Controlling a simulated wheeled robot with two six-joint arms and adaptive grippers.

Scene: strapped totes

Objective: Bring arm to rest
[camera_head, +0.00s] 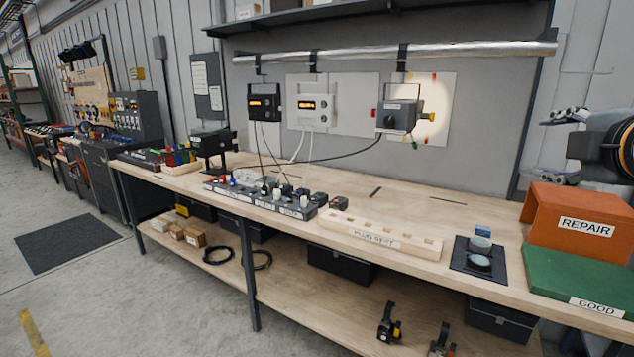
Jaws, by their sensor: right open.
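My right gripper (549,148) comes in at the right edge, above the orange REPAIR bin (552,212). Its two grey fingers point left and are spread wide apart, with nothing between them. It hangs in the air, apart from the bin as far as I can tell. The dark round wrist is cut off by the picture's right edge. My left gripper does not show.
The long wooden workbench (400,188) holds a green GOOD tray (575,278), a dark mat (460,262) with round pieces, a plug rest (385,238) and several socket strips. Boxed units hang from a metal pipe (430,50) behind. The floor at left is open.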

